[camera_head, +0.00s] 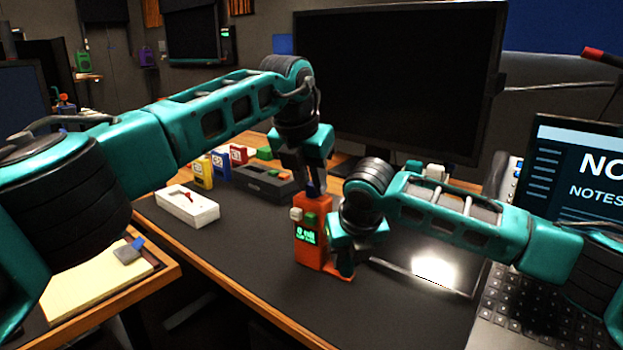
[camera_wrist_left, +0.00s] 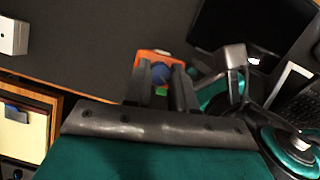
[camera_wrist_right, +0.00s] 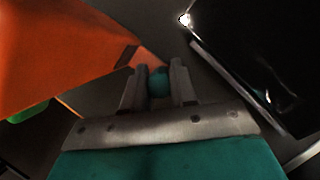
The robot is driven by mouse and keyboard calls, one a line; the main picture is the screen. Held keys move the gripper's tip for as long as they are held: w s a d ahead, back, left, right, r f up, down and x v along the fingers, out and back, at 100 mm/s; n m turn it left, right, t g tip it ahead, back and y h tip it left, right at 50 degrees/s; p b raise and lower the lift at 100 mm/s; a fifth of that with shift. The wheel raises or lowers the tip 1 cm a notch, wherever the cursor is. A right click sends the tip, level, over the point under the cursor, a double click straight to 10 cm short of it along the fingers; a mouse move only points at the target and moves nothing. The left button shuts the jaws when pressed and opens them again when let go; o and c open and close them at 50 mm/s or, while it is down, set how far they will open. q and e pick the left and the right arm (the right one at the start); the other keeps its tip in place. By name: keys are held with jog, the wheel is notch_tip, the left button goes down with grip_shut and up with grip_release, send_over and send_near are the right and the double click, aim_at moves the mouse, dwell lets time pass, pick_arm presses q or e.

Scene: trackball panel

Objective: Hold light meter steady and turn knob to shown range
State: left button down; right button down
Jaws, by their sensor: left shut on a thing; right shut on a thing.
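The orange light meter (camera_head: 310,243) stands upright on the dark desk, with bright green text on its front that I cannot read surely. My left gripper (camera_head: 311,186) comes down from above and is shut on the blue round part (camera_wrist_left: 161,73) on the meter's top, probably the knob. My right gripper (camera_head: 345,262) is low at the meter's right side. In the right wrist view its fingers are shut on a small blue-green part (camera_wrist_right: 158,82) beside the orange body. The fingers hide much of both gripped parts.
A white box (camera_head: 190,208) lies left, with a dark box (camera_head: 264,183) and small coloured blocks behind. A large monitor (camera_head: 400,80) stands behind, and a laptop (camera_head: 520,300) is at right. A flat panel (camera_head: 410,268) with a bright glare lies between meter and laptop. The front desk is clear.

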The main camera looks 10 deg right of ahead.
pick_arm(q)
jog(key=shift+a+m+g+h, duration=0.1)
jog(key=shift+m+g+h, duration=0.45)
jog(key=shift+m, duration=1.45)
jog(key=c, duration=0.9)
grip_release()
jog(key=v, duration=1.2)
jog(key=shift+w, duration=0.1)
jog(key=shift+c, duration=0.3)
